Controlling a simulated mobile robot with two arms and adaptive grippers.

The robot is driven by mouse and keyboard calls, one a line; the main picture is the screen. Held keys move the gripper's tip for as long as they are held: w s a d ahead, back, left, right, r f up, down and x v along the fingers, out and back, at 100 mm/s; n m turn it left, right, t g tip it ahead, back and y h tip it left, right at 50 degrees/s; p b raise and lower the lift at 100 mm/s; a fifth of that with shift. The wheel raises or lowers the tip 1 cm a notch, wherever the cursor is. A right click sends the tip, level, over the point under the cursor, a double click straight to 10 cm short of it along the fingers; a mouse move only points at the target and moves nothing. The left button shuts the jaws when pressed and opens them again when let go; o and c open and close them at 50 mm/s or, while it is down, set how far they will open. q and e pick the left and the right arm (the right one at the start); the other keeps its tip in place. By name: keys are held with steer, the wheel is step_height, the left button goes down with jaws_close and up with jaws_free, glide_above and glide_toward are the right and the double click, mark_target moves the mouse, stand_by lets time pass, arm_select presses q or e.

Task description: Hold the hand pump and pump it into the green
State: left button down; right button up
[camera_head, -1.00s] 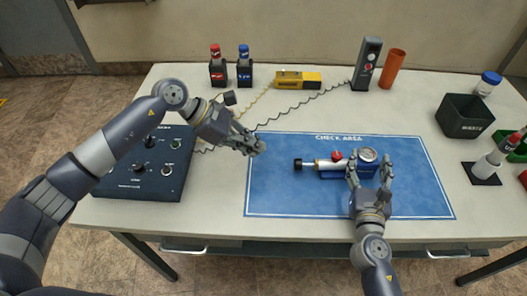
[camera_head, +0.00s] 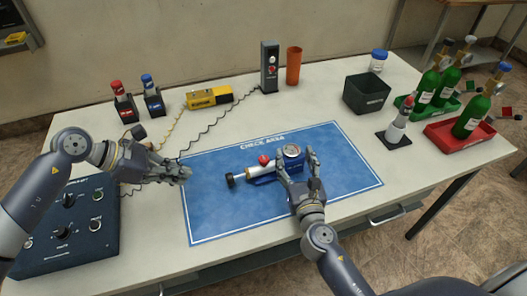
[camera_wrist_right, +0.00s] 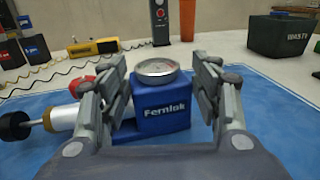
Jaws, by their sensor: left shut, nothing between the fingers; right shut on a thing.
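The hand pump (camera_head: 262,177) lies on the blue check-area mat (camera_head: 215,205). It has a blue block marked Fernlok (camera_wrist_right: 165,108), a round gauge (camera_head: 292,151) on top, a red knob (camera_head: 264,160) and a silver barrel with a black end knob (camera_head: 230,180) pointing left. My right gripper (camera_head: 297,168) is shut on the blue block, one finger on each side, at the gauge end. The gauge (camera_wrist_right: 157,68) is seen at a slant in the right wrist view; its needle and colours are too small to read. My left gripper (camera_head: 184,174) is shut and empty, left of the black knob and apart from it.
A dark control box (camera_head: 70,225) stands at the left. Red and blue bottles (camera_head: 137,97), a yellow device (camera_head: 209,97), a dark meter (camera_head: 269,66) and an orange cup (camera_head: 293,66) line the back. A waste bin (camera_head: 367,92) and green cylinders (camera_head: 470,118) stand right.

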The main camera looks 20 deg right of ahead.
stand_by(0.4)
steer(key=o, duration=1.6)
